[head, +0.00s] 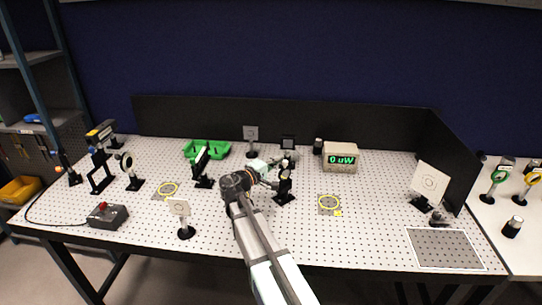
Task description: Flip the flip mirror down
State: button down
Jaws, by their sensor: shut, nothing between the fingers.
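My arm reaches in from the bottom middle of the head view, and my gripper (288,158) is over the middle of the perforated table, shut and empty. A tall black mount (202,165) with a pale edge stands upright to the left of my arm.
The perforated table (370,200) has a green tray (207,150) at the back, a meter reading 0 uW (340,157), a white target card (430,182) at right, a small white card (180,210) front left and a red-button box (108,215). Black panels (380,132) close the back and right.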

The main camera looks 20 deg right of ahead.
jog(key=shift+s, duration=0.35)
jog(key=shift+f+b, duration=0.15)
jog(key=shift+b, duration=0.15)
